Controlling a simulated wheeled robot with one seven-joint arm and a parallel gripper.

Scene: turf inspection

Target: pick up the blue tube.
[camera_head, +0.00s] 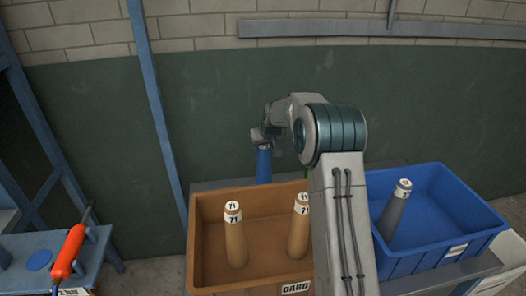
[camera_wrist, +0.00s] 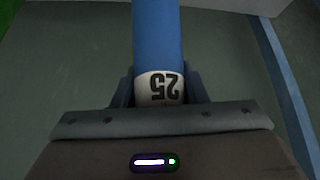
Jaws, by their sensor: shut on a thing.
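The blue tube (camera_head: 264,166) hangs upright below my gripper (camera_head: 264,143) in the head view, behind the brown bin's back edge. In the wrist view the blue tube (camera_wrist: 157,35) runs away from my gripper (camera_wrist: 157,92). Its white end band with the number 25 sits between the two dark fingers. My gripper is shut on this banded end. The tube's lower end in the head view is near the bin's rim, and I cannot tell whether it touches anything.
The brown bin (camera_head: 204,262) holds two tan tubes (camera_head: 236,243) marked 71. The blue bin (camera_head: 445,185) at right holds a grey tube (camera_head: 392,214). A red-orange tool (camera_head: 68,252) lies on a blue bench (camera_head: 92,258) at left. A green wall stands behind.

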